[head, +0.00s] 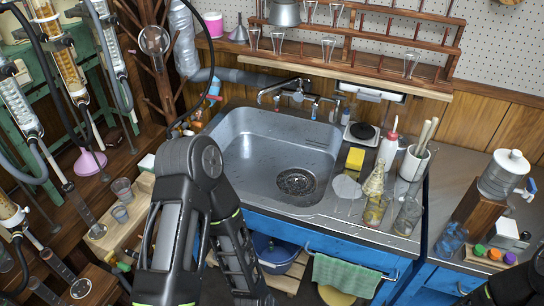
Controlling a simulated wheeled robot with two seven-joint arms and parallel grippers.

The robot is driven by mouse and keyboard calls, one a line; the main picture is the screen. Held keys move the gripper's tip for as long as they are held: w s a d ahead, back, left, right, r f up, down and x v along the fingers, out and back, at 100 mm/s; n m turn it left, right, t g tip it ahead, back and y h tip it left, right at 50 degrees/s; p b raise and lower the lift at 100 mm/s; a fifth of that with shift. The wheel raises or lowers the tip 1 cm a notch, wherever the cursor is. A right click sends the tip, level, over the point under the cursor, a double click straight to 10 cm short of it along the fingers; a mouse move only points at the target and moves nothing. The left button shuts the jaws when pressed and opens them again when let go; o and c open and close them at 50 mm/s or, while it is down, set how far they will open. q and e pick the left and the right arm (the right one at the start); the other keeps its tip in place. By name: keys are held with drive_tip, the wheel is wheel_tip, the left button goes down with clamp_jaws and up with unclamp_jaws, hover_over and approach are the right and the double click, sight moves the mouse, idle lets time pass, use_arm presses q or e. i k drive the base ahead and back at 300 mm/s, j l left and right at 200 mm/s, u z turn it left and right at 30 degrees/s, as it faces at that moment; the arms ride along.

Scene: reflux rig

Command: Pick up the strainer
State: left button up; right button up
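A round dark perforated strainer (296,181) sits in the drain at the bottom of the steel sink (240,150). It lies flat, and nothing covers it. My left arm rises in front of the sink's left side, bends at the top and runs down past the cabinet front. Its gripper does not show. Only a dark part of my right arm shows at the lower right corner, and its gripper is out of view. Neither gripper is seen at the strainer.
A faucet (298,94) stands behind the sink. Right of the basin are a yellow sponge (355,160), a squeeze bottle (388,150), a white cup with sticks (414,164) and glass flasks (375,208). A green towel (346,276) hangs on the blue cabinet. The basin looks otherwise empty.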

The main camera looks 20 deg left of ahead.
sight(403, 141)
drive_tip(key=i+l+u, duration=0.2)
drive_tip(key=u, duration=0.15)
drive_tip(key=i+l+u, duration=0.45)
drive_tip(key=l+u, duration=0.2)
